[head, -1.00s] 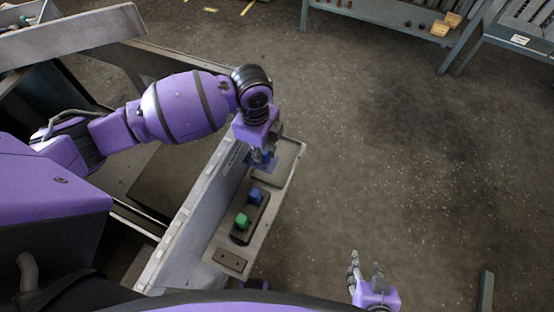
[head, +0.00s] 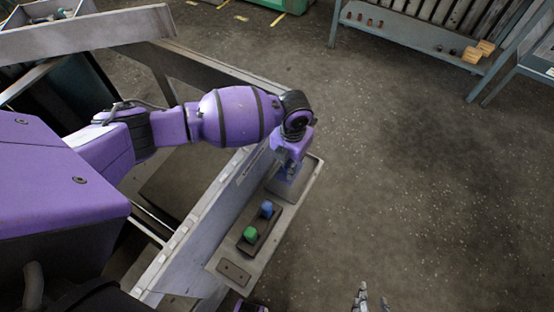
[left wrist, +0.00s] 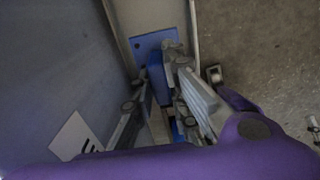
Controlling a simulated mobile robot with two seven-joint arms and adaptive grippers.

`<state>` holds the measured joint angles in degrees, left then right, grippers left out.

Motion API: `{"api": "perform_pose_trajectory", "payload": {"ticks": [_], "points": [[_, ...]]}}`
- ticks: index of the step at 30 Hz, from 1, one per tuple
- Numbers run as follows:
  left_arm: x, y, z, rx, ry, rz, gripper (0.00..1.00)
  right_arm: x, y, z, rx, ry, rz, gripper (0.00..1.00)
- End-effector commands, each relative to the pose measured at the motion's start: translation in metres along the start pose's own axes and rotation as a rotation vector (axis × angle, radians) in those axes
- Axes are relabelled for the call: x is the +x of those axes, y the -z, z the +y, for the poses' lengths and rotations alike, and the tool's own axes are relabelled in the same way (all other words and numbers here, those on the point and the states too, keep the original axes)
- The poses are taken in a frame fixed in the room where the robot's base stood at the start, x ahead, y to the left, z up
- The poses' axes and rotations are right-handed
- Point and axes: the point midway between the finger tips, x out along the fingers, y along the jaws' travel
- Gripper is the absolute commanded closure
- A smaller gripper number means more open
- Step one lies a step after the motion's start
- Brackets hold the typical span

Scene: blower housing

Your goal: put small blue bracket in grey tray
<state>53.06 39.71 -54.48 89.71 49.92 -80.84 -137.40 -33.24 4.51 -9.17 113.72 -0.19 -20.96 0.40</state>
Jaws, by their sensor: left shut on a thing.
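The small blue bracket (left wrist: 155,70) is in the left wrist view, with a flat plate with a hole and an upright part between my fingers. My left gripper (left wrist: 158,105) is shut on it. In the head view my left gripper (head: 286,172) points down at the far end of the long grey tray (head: 311,178), and the bracket is mostly hidden. I cannot tell whether the bracket touches the tray floor. My right gripper (head: 370,300) is at the bottom edge, empty, its fingers apart, partly cut off.
Open floor lies to the right.

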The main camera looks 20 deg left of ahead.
Motion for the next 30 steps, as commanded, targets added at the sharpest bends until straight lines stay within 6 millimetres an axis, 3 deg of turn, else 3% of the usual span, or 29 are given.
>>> {"api": "perform_pose_trajectory", "payload": {"ticks": [3,15,29,30], "points": [[0.024,0.0,-0.001,-0.002,0.0,0.002,1.0,0.001,-0.002,0.001,-0.002,0.0,-0.002,0.6],[0.073,0.001,-0.001,-0.004,0.001,0.003,1.0,0.003,-0.003,0.002,-0.004,-0.002,0.0,0.6],[0.083,0.001,0.0,-0.004,0.0,0.001,1.0,0.004,-0.006,0.001,-0.005,-0.002,-0.005,0.6],[0.082,0.001,0.0,-0.004,0.0,0.001,0.81,0.004,-0.005,0.001,-0.004,-0.002,-0.003,0.6]]}}
